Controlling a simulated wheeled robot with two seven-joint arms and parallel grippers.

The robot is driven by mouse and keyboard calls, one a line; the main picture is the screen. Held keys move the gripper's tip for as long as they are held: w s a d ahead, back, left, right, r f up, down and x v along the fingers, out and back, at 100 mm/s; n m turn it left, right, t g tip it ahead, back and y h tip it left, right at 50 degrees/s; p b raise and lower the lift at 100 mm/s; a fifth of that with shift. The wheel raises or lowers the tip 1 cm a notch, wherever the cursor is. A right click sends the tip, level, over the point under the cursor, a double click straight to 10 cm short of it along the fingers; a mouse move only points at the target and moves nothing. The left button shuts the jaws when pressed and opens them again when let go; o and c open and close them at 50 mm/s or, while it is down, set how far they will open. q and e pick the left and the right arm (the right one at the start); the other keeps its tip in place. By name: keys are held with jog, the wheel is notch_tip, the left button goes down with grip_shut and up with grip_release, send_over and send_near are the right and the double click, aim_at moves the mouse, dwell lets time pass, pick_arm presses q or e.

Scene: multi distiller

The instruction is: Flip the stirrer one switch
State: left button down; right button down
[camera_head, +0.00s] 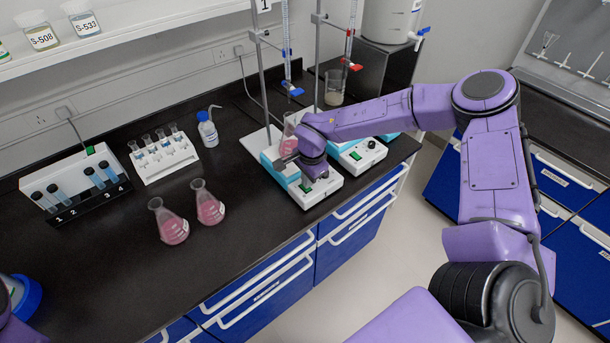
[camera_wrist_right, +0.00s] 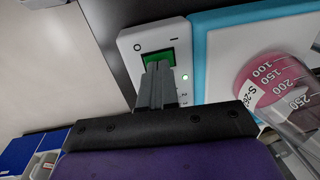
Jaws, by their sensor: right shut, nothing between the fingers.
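Stirrer one (camera_head: 322,190) is the left of two white and blue stirrers on the black bench, below the stand marked 1. My right gripper (camera_head: 287,162) is over it in the head view. In the right wrist view, my right gripper (camera_wrist_right: 158,70) is shut and empty, with its fingertips at the green switch (camera_wrist_right: 152,56) on the stirrer's white panel. The fingertips cover part of the switch; whether they press on it I cannot tell. A small green light (camera_wrist_right: 185,77) on the panel is lit.
A flask of pink liquid (camera_wrist_right: 262,85) stands on the stirrer close to the fingers. The second stirrer (camera_head: 362,156) is to the right. Two pink flasks (camera_head: 172,228) (camera_head: 209,208) and a white tube rack (camera_head: 163,157) stand left. The bench front is clear.

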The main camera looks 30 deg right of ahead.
jog(key=shift+s, duration=0.2)
jog(key=shift+w+r, duration=0.1)
jog(key=r+p, duration=0.2)
jog(key=r, duration=0.1)
jog(key=r+p, duration=0.1)
jog(key=p, duration=0.1)
jog(key=shift+w+r, duration=0.25)
jog(key=shift+r, duration=0.05)
jog(key=shift+w+r+b, duration=0.15)
jog(key=shift+r+b, duration=0.25)
jog(key=shift+b, duration=0.45)
notch_tip(320, 180, up, 8)
jog(key=b, duration=0.2)
jog(key=shift+w+r, duration=0.25)
jog(key=shift+w, duration=0.1)
jog(key=shift+f, duration=0.1)
